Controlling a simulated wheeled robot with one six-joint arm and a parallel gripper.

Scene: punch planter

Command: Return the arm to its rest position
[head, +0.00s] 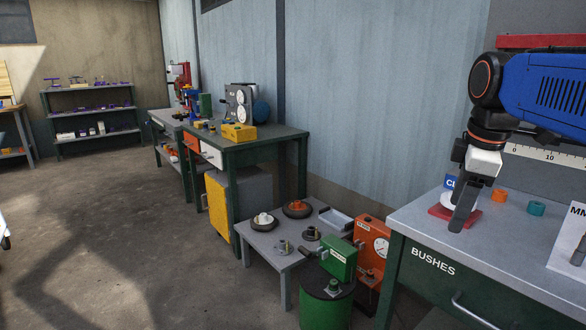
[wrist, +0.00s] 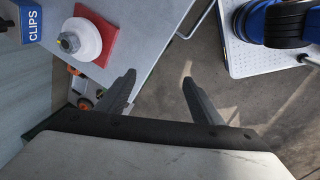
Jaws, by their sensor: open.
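My blue and black arm (head: 545,92) reaches in from the right in the head view, above the grey bench marked BUSHES. My gripper (head: 461,215) points down in front of a white round piece (head: 447,201) on a red square pad (head: 437,212), partly covering them in that view. In the wrist view my gripper (wrist: 160,88) is open with nothing between its fingers. There the white piece (wrist: 88,38), with a metal nut-like top, sits on the red pad (wrist: 111,45), apart from the fingers. The fingers show over the bench edge and floor.
The BUSHES bench (head: 420,219) holds an orange ring (head: 499,195), a teal ring (head: 537,208) and a blue CLIPS box (wrist: 31,21). A low grey table (head: 262,244), a green drum (head: 326,308) and an orange gauge box (head: 371,238) stand left of it. Floor at left is open.

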